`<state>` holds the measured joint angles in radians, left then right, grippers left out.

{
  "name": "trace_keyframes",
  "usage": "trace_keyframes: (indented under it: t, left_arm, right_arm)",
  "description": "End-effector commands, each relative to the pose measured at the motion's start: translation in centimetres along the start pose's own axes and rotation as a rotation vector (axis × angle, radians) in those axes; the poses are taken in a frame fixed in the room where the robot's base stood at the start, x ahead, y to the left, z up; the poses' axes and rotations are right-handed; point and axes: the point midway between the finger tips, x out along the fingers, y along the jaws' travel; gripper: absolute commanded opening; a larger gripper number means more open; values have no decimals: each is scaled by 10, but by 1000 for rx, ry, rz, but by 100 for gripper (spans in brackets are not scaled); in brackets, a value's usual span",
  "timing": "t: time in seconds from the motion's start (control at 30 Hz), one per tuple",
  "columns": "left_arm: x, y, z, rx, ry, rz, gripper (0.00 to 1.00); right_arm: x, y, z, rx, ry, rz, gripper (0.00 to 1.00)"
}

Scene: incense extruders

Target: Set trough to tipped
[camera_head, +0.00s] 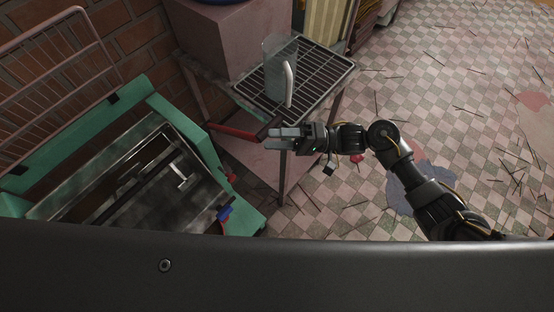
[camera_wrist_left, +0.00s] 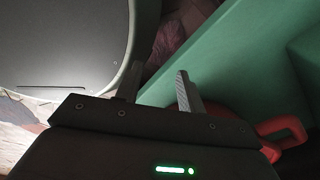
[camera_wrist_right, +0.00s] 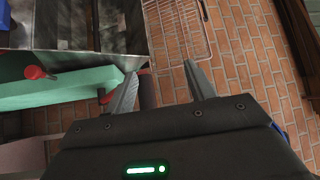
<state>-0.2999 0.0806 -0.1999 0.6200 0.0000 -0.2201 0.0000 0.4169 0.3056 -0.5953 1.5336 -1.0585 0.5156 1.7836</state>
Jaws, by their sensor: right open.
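The metal trough (camera_head: 185,205) sits in a green frame (camera_head: 200,135) at the left of the head view. Its inside looks grey and wet, with a dark bar across it. A red lever (camera_head: 232,132) with a dark grip (camera_head: 268,128) sticks out to the right from the frame. My right gripper (camera_head: 272,138) is open at the lever's grip end; I cannot tell whether it touches. In the right wrist view, a dark red bar (camera_wrist_right: 147,92) shows between the open fingers. My left gripper (camera_wrist_left: 160,75) is open beside a green surface (camera_wrist_left: 230,60); the head view does not show it.
A table with a black wire rack (camera_head: 325,75) and a clear jug (camera_head: 280,65) stands behind my right gripper. A pink wire rack (camera_head: 60,60) stands by the brick wall. A red handle (camera_wrist_left: 285,135) is near my left gripper. Tiled floor at right has scattered sticks.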

Motion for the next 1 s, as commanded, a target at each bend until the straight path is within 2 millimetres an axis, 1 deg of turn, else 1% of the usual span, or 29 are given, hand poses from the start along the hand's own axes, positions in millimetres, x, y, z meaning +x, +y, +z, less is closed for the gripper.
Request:
trace_keyframes:
  t: [0.03, 0.07, 0.1, 0.3, 0.5, 0.7, 0.97, 1.0]
  left_arm:
    - [-5, 0, -1, 0, 1, 0, 39]
    - [-6, -1, -2, 0, 1, -1, 39]
    - [-6, 0, -2, 0, 1, -1, 39]
    - [-8, 2, 2, -1, -4, 3, 39]
    - [-8, 2, 0, -1, -1, 2, 39]
    - [-8, 1, -1, 0, 0, 2, 39]
    - [-7, 1, -1, 0, 1, 1, 39]
    - [-7, 1, -1, 0, 1, 1, 34]
  right_arm:
    - [4, -17, 8, -8, -7, -12, 44]
    - [6, -23, 12, -8, -6, -10, 44]
    - [7, -26, 20, -6, -8, -9, 44]
    - [14, -49, 59, -5, -6, -7, 44]
    - [18, -63, 83, -6, -5, -4, 44]
    - [20, -69, 92, -5, -3, -4, 44]
    - [20, -69, 92, -5, -3, -4, 44]
    - [20, -69, 92, -5, -2, -3, 44]
